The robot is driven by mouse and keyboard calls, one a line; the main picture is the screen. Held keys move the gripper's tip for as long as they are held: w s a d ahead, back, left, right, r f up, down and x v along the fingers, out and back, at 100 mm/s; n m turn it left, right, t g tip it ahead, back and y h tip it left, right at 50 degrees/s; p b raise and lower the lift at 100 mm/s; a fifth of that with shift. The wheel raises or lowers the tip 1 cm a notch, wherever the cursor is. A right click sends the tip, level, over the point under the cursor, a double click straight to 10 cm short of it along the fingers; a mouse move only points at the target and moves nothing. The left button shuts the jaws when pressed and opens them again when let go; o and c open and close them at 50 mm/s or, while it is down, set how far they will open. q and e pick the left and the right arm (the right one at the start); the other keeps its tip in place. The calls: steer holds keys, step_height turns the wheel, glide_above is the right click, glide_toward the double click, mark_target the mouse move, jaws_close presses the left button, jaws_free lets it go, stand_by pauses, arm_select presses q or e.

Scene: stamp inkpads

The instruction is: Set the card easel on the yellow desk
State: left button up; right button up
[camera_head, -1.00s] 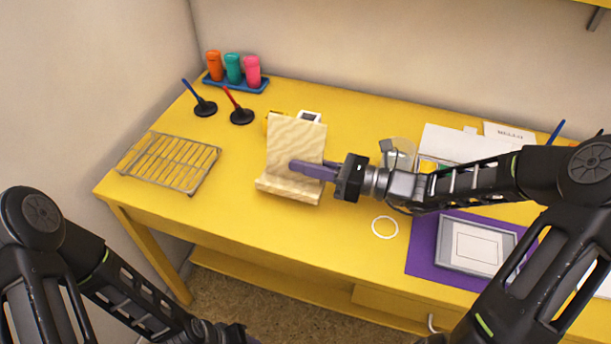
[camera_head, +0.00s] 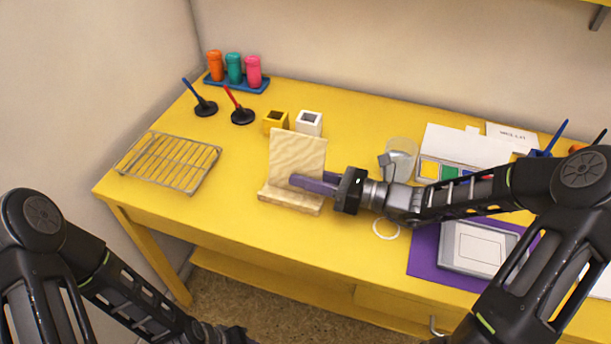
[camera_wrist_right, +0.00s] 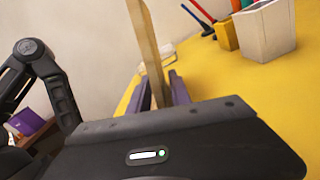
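The card easel (camera_head: 298,155) is a pale wooden back board with a ledge at its foot, seen upright at the left-centre of the yellow desk (camera_head: 235,205). My right gripper (camera_head: 304,183) has its purple fingers at the easel's right side, low on the board. In the right wrist view the easel (camera_wrist_right: 146,45) stands edge-on between the two fingers (camera_wrist_right: 160,88), so the gripper is shut on it. Whether the ledge touches the desk is hard to tell. My left gripper (camera_head: 232,336) is only partly in view at the bottom edge; its fingers do not show clearly.
A yellow cup (camera_head: 275,122) and a white cup (camera_head: 309,123) stand behind the easel. A wire rack (camera_head: 170,162) lies to its left. A white ring (camera_head: 386,229) and a purple mat (camera_head: 424,250) are to the right. The desk's front edge is close.

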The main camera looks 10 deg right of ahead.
steer(key=shift+o, duration=0.4)
steer(key=shift+r, duration=0.2)
steer(key=p+v, duration=0.1)
steer(key=v, duration=1.1)
